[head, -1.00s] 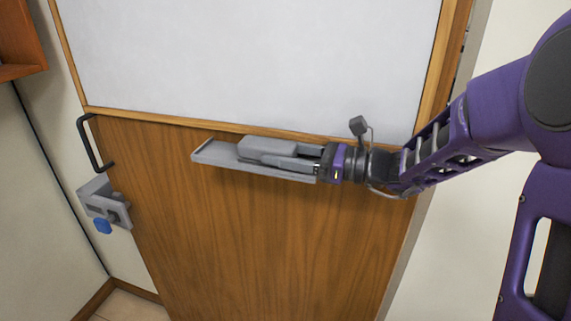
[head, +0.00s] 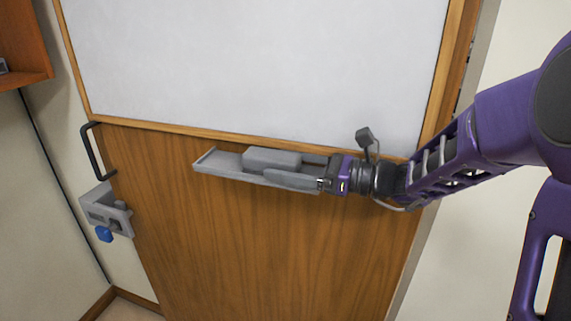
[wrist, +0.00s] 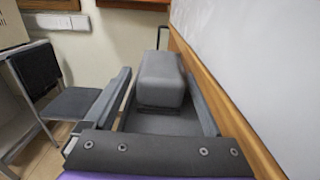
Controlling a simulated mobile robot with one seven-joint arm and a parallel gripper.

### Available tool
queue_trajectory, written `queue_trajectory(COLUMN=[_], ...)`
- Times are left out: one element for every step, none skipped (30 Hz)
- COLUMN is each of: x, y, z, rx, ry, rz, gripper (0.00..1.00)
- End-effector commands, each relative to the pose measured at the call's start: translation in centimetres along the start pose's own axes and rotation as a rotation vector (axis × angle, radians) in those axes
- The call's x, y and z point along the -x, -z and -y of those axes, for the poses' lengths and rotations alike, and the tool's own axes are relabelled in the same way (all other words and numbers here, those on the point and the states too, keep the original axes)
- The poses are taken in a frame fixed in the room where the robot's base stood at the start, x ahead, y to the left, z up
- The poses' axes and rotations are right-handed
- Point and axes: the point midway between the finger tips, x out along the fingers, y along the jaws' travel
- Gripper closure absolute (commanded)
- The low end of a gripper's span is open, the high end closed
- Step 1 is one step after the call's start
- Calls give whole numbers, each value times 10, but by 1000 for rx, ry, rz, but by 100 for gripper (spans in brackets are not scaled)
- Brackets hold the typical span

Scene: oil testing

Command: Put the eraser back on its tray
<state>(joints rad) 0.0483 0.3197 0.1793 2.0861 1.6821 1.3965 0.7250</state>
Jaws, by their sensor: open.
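The eraser (head: 271,160) is a grey rounded block. It lies on the long grey tray (head: 213,161) mounted below the whiteboard. In the wrist view the eraser (wrist: 160,78) sits ahead of my palm, over the tray floor (wrist: 157,124). My gripper (head: 287,171) comes in from the right along the tray. Its jaws are open, one finger on each side of the eraser, with a visible gap on the left side in the wrist view. The far finger is partly hidden behind the eraser in the head view.
The whiteboard (head: 255,70) with a wooden frame rises right behind the tray. A wooden door (head: 230,245) is below, with a black handle (head: 92,150) and a grey lock (head: 105,210) at left. A dark chair (wrist: 62,95) shows in the wrist view. The tray's left end is bare.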

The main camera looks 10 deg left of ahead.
Motion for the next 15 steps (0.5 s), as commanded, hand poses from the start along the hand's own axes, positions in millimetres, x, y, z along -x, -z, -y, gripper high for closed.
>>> queue_trajectory(x=[8, 13, 20, 26, 33, 42, 49, 56, 64, 71, 76, 84, 90, 94, 100], y=[0, 0, 0, 0, 0, 0, 0, 0, 0, 0, 0, 0, 0, 0, 0], z=[1, 2, 2, 2, 1, 2, 2, 2, 1, 1, 1, 1, 1, 1, 1], rx=[-1, -1, -1, -1, -1, 0, 0, 0, -1, 0, 0, 0, -1, -1, 0], ry=[5, 6, 7, 7, 7, 7, 8, 7, 8, 7, 7, 6, 6, 6, 5], rz=[-1, -2, -1, -1, -2, -1, -1, -1, -1, -1, -1, -1, -1, -1, 0], gripper=[11, 11, 11, 11, 11, 11, 11, 11, 11, 11, 11, 11, 11, 11, 11])
